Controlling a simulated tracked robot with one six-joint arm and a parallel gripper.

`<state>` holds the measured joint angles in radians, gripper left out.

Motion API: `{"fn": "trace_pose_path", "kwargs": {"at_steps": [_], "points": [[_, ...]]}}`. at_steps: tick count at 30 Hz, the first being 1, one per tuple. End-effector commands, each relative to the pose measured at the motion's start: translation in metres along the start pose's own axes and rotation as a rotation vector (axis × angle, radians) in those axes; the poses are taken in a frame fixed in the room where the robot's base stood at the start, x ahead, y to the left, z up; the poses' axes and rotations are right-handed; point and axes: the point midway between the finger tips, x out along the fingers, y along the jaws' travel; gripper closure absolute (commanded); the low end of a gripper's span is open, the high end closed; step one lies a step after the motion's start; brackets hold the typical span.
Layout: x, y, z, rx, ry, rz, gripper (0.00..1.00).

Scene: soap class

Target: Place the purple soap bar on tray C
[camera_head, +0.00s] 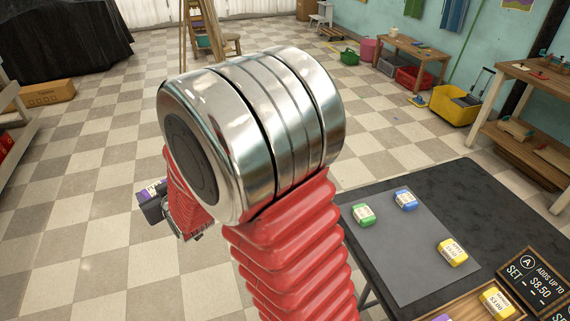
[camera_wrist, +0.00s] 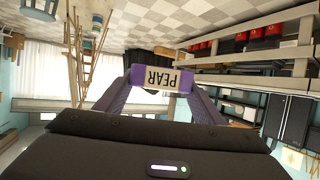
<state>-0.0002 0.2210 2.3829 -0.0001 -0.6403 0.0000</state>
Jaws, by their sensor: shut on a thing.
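The purple soap bar (camera_wrist: 163,79), with a pale label reading PEAR upside down, is between the fingers of my gripper (camera_wrist: 160,90) in the wrist view. My gripper is shut on it. In the head view the purple bar (camera_head: 152,188) shows left of my red arm, held out over the floor, away from the table. My arm hides part of the gripper there. I see no tray marked C; a sign marked A (camera_head: 540,282) stands at the lower right. Another purple piece (camera_head: 441,318) is cut off at the bottom edge.
The black table (camera_head: 450,195) at the right bears a grey mat (camera_head: 385,245) with green (camera_head: 363,214), blue (camera_head: 405,199) and yellow (camera_head: 452,252) bars. A wooden tray (camera_head: 465,309) near the sign holds a yellow bar (camera_head: 497,302). My arm covers the middle. Floor at the left is open.

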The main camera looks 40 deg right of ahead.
Motion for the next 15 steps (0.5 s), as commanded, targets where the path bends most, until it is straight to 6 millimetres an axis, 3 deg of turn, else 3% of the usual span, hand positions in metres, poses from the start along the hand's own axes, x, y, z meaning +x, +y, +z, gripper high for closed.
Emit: {"fn": "trace_pose_path", "kwargs": {"at_steps": [8,11,15], "points": [[0.000,0.005,0.000,0.004,0.001,0.008,0.63],[0.000,0.018,0.001,0.012,0.000,0.028,0.63],[0.000,0.051,0.008,0.033,0.000,0.079,0.63]]}}
